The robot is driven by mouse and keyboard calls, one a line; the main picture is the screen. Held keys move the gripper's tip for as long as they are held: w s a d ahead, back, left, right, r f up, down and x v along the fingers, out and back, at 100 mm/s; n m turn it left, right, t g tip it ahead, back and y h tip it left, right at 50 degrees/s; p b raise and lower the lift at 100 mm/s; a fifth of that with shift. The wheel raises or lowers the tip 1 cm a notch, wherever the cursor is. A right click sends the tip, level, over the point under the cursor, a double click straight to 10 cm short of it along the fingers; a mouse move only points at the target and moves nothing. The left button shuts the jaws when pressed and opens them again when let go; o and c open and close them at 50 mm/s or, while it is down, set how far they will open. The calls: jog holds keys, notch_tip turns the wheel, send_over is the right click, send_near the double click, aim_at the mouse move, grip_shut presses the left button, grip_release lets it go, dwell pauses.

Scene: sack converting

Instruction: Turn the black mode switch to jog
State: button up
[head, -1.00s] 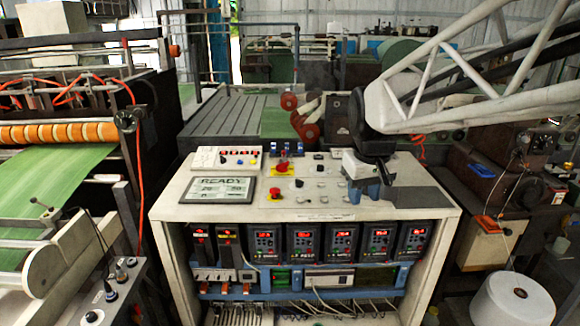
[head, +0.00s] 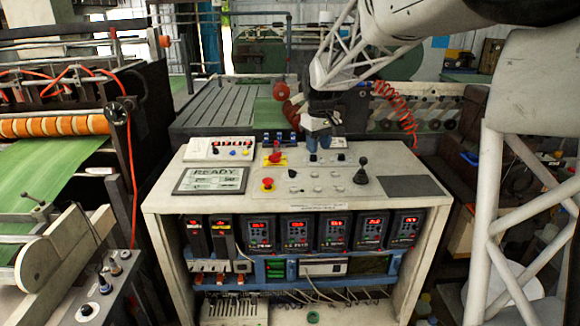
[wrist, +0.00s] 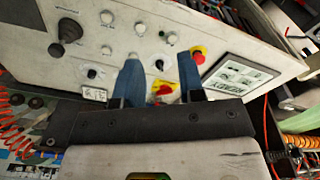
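My gripper (head: 318,152) is above the back middle of the sloping white control panel (head: 225,205). In the wrist view its two blue fingers (wrist: 160,78) are apart, with nothing held between them. A black rotary knob (wrist: 91,73) on a white disc, with a small label plate beside it, sits left of the fingers in the wrist view. In the head view another small black knob (head: 292,173) sits in front and left of my gripper. I cannot read which one is the mode switch, nor its setting. No finger visibly grips a knob.
A red knob on a yellow plate (head: 276,158) is close left of my gripper. A red emergency button (head: 267,184), a READY display (head: 212,179) and a black joystick (head: 361,175) share the panel. Several pale buttons lie between them. The dark pad (head: 410,186) at right is clear.

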jog(key=w+a+f+n, duration=0.1)
jog(key=w+a+f, duration=0.25)
jog(key=w, duration=0.65)
jog(key=n, duration=0.2)
send_near(292, 173)
jog(key=shift+w+f+g, duration=0.25)
jog(key=shift+w+g, duration=0.15)
jog(key=shift+w, duration=0.25)
jog(key=shift+f, duration=0.1)
jog(key=shift+f, duration=3.8)
grip_shut()
